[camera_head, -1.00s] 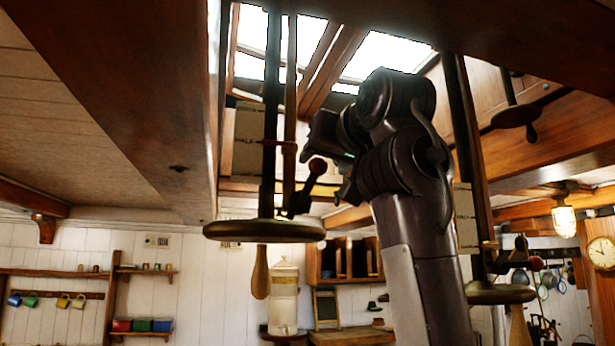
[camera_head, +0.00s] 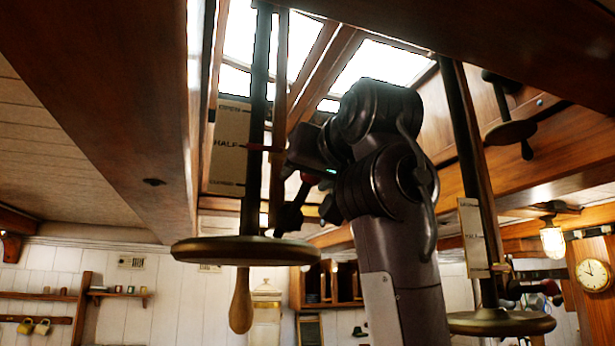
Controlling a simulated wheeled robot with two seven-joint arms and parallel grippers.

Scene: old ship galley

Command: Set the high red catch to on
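The red catch (camera_head: 309,179) is a dark lever with a red knob, tilted up to the right, on the upright rod above the left handwheel (camera_head: 245,250). My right gripper (camera_head: 316,178) is up at the knob in the head view and partly covers it. I cannot tell whether it touches the knob. Its fingers are dark and foreshortened, so their opening does not show. My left gripper is not in view.
A board (camera_head: 229,145) marked OPEN, HALF and CLOSED stands beside the left rod, with a red pointer at HALF. A second handwheel (camera_head: 500,323) hangs at the right. Ceiling beams (camera_head: 110,90) are close on the left. A lamp (camera_head: 553,241) and clock (camera_head: 593,275) are far right.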

